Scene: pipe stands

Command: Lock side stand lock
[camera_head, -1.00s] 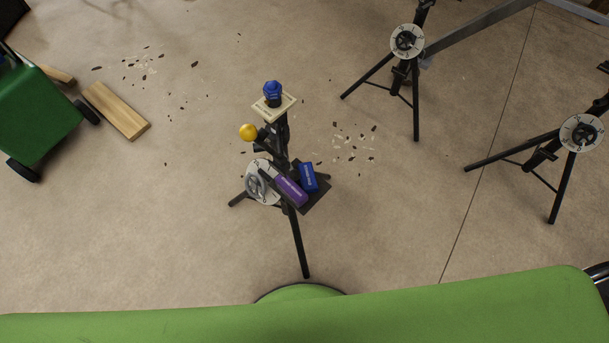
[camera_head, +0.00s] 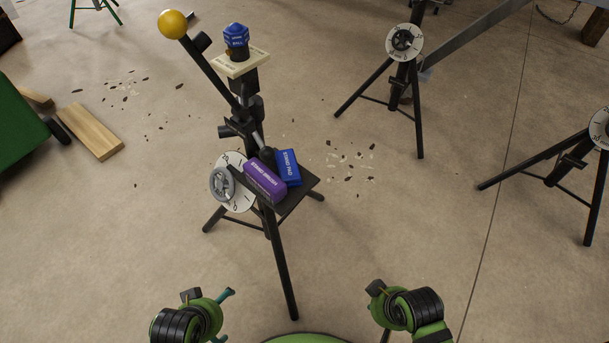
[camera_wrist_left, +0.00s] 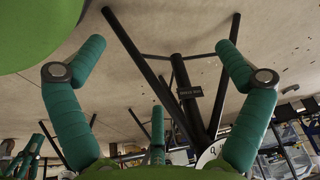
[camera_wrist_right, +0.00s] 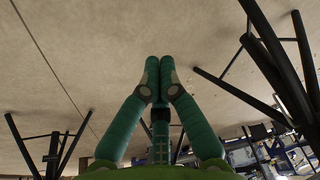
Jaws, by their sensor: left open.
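The near black tripod stand (camera_head: 279,250) stands in the middle of the head view. A long lever with a yellow ball (camera_head: 172,24) slants up and left from it. A numbered white dial with a grey handwheel (camera_head: 223,184) sits on its left side. I cannot tell which part is the side lock. My left gripper (camera_wrist_left: 160,46) is open and empty; the stand's legs show beyond its fingers in the left wrist view. In the head view it is low, left of the front leg. My right gripper (camera_wrist_right: 159,64) is shut with nothing visible between its fingertips, over floor.
A purple box (camera_head: 264,181) and a blue box (camera_head: 288,167) lie on the stand's shelf. Two more dialled stands (camera_head: 404,42) (camera_head: 601,128) are at right. A wooden plank (camera_head: 90,132) lies left.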

